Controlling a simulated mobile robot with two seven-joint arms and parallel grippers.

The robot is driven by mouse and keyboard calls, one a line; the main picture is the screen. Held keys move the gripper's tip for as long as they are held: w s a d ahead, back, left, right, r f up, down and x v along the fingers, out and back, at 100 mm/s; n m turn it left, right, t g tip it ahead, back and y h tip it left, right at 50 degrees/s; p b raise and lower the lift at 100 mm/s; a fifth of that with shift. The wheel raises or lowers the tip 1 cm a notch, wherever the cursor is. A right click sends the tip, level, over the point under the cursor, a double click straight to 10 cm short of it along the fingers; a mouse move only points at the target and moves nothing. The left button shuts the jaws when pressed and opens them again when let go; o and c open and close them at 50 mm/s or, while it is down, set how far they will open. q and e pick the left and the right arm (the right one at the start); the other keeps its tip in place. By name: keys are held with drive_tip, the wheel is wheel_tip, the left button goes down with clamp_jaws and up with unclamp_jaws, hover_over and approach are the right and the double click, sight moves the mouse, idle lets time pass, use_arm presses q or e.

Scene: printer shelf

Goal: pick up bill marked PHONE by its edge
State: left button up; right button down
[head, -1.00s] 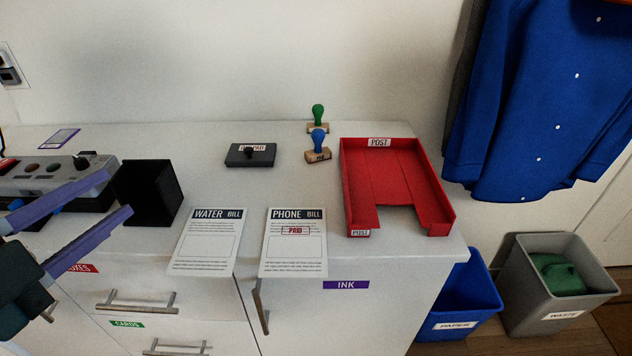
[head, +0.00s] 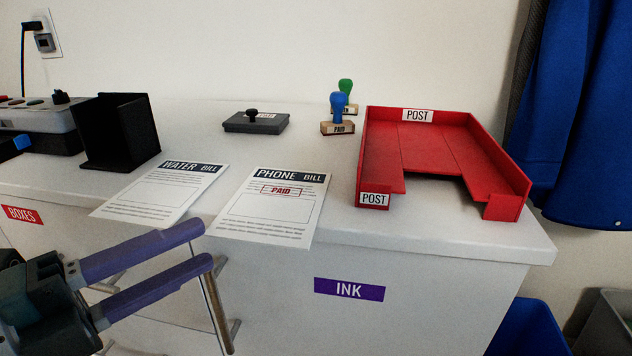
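The PHONE bill (head: 268,212) is a white sheet with a dark header and a red PAID mark. It lies flat on the white cabinet top, its front edge reaching past the cabinet's front edge. My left gripper (head: 208,246) has two purple fingers, spread apart with nothing between them. It is in front of the cabinet, lower left of the bill's front edge and apart from it in the picture. My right gripper is not in view.
The WATER bill (head: 160,195) lies left of the PHONE bill. A red POST tray (head: 375,165) stands to the right. An ink pad (head: 256,123), a blue-handled stamp (head: 338,115) and a green-handled stamp (head: 346,87) are behind. A drawer handle (head: 215,310) sticks out below.

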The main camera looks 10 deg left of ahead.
sight(228, 238)
use_arm(q)
drive_tip(key=x, duration=0.5)
drive_tip(key=shift+d, duration=0.5)
clamp_jaws()
